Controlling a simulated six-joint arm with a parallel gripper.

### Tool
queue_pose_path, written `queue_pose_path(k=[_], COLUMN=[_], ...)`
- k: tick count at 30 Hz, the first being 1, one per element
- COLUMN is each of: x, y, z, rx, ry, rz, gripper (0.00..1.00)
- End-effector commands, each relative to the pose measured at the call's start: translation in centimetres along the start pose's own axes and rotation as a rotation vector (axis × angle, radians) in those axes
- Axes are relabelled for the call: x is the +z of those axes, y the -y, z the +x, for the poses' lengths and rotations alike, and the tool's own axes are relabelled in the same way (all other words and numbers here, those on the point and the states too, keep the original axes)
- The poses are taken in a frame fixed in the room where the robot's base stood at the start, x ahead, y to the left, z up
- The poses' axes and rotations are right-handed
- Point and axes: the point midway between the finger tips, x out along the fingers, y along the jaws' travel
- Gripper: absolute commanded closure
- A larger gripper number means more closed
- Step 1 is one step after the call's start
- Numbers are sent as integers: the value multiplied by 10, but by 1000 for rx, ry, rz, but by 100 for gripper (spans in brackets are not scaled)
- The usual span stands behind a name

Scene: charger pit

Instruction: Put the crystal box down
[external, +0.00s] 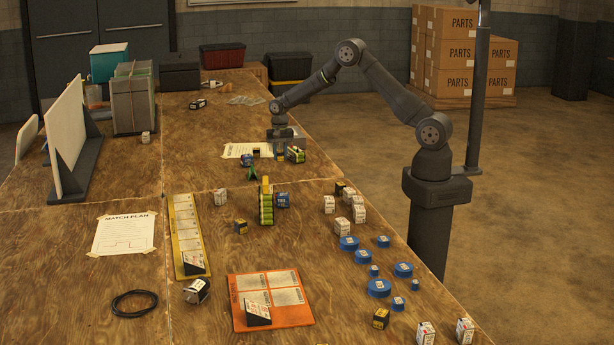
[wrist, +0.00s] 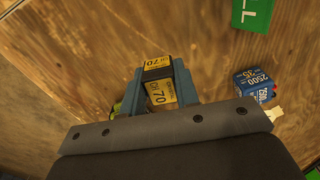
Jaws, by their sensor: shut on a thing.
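The crystal box (wrist: 160,92) is a small yellow and black box marked "CH 70" in the wrist view. My gripper (wrist: 158,80) is shut on it, with one blue-grey finger on each side. In the external view my gripper (external: 280,150) points down, low over the far part of the wooden table, at the right of a taped paper sheet (external: 234,150). The held box is hard to make out there. I cannot tell whether its underside touches the table.
Nearer are a battery stack (external: 266,205), an orange mat (external: 290,313) and several blue discs (external: 379,288).

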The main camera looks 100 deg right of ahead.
Motion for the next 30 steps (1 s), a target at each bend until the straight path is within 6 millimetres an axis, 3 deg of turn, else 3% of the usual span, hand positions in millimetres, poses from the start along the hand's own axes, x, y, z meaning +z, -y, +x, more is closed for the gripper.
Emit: queue_pose_path(k=[6, 12, 18, 26, 30], x=[-22, -35, -41, -42, -42], y=[-50, -83, -98, -100, -99], z=[-30, -51, -61, -66, -91], rx=[1, 2, 2, 2, -1], ry=[1, 1, 1, 1, -2], rz=[7, 6, 4, 2, 2], gripper=[93, 93, 93, 93, 93])
